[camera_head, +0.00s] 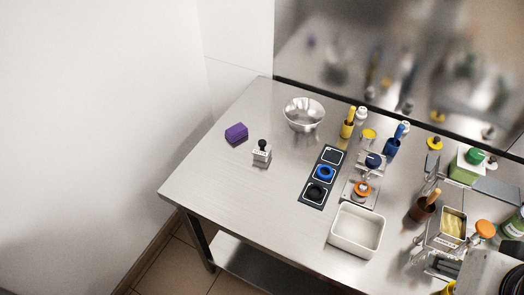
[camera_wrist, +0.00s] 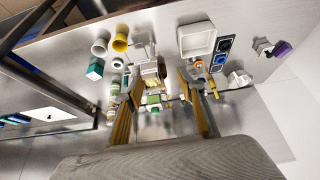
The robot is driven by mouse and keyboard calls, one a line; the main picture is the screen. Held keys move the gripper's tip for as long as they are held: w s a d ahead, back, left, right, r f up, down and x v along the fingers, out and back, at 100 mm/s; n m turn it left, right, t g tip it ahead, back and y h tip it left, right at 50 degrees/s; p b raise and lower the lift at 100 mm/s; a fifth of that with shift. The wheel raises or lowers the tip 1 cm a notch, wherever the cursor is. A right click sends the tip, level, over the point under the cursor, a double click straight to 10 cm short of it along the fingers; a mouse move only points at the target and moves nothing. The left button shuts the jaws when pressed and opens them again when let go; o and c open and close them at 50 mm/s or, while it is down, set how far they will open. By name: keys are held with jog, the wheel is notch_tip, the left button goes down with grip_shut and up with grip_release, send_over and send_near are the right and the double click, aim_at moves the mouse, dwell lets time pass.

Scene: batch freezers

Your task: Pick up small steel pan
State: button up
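A small steel pan (camera_head: 452,224) with pale yellow contents stands at the right of the steel table in the head view. Another small steel pan (camera_head: 441,264) with dark contents is just in front of it, partly cut off by nearby things. In the wrist view, the yellow-filled pan (camera_wrist: 149,84) appears between my fingers, but some way beyond them. My gripper (camera_wrist: 158,84) is open, with its two long tan fingers wide apart and nothing between them.
A brown cup with a wooden handle (camera_head: 422,209) stands close left of the pans. An orange-topped item (camera_head: 485,229) is close right. A white tray (camera_head: 333,236), a steel bowl (camera_head: 304,115) and a purple block (camera_head: 236,132) lie further left. The table's left front is clear.

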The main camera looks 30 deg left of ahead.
jog(key=w+a+n+t, duration=0.2)
jog(key=w+a+n, duration=0.15)
jog(key=w, duration=1.35)
jog(key=w+a+f+n+t+y, duration=0.25)
jog(key=w+a+f, duration=0.25)
jog(key=w+a, duration=0.6)
jog(key=n+g+y, duration=0.4)
jog(key=n+y, duration=0.2)
jog(key=y, duration=0.4)
send_near(262, 149)
jog(key=a, duration=0.2)
jog(key=shift+w+a+r+h, duration=0.25)
jog(key=shift+w+a, duration=0.1)
jog(key=shift+w, duration=0.05)
